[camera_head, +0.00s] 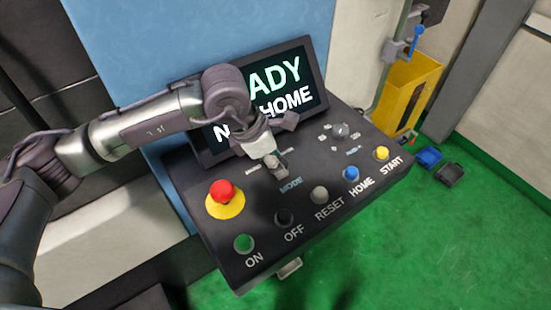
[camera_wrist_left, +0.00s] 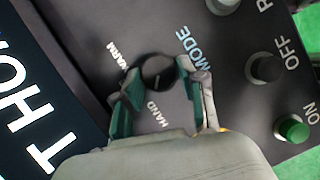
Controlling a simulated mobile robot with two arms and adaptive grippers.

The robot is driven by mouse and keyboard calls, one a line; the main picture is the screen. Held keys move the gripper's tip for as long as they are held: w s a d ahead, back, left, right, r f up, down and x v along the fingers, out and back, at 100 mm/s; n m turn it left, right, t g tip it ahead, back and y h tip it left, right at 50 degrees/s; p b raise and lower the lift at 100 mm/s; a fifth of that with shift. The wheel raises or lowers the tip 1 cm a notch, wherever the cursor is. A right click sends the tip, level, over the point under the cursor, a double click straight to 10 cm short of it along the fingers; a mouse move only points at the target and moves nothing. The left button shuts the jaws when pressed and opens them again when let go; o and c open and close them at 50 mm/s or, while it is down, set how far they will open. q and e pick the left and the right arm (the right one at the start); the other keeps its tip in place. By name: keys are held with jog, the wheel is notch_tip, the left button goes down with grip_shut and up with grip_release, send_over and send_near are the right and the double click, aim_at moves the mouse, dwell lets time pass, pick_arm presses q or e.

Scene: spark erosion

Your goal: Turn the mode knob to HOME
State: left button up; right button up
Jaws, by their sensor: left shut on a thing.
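The mode knob (camera_wrist_left: 158,70) is a round dark knob on the sloping black control panel (camera_head: 225,255). In the left wrist view the labels WARM, MODE and HAND stand around it. I cannot tell which label its pointer faces. My left gripper (camera_head: 272,165) is over the panel above the MODE lettering, and its fingers hide the knob in the head view. In the left wrist view the green-padded fingers (camera_wrist_left: 155,88) are on both sides of the knob and shut on it. My right gripper is not in view.
A red emergency stop (camera_head: 224,191) stands left of the gripper. Several buttons line the front edge, including the green ON button (camera_head: 244,243). A second knob (camera_head: 341,131) is to the right. The screen (camera_head: 318,72) behind is partly covered by my arm.

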pick_arm(q)
jog(key=shift+f+b, duration=0.15)
jog(key=shift+b, duration=0.25)
jog(key=m+b, duration=0.1)
jog(key=b, duration=0.1)
jog(key=m+g+b, duration=0.1)
jog(key=m+b, duration=0.1)
jog(key=b, duration=0.1)
jog(key=m+g+b, duration=0.1)
jog(key=m+b, duration=0.1)
jog(key=shift+w+f+b, duration=0.15)
jog(key=shift+w+b, duration=0.1)
jog(key=shift+b, duration=0.15)
jog(key=shift+w+r+m+g+b, duration=0.15)
jog(key=shift+m+g+b, duration=0.2)
jog(key=shift+m+b, duration=0.55)
jog(key=shift+s+r+m+g+b, duration=0.1)
jog(key=shift+m+g+b, duration=0.25)
jog(key=shift+m+b, duration=0.5)
jog(key=shift+m, duration=0.25)
jog(key=o, duration=1.1)
jog(key=shift+o, duration=0.2)
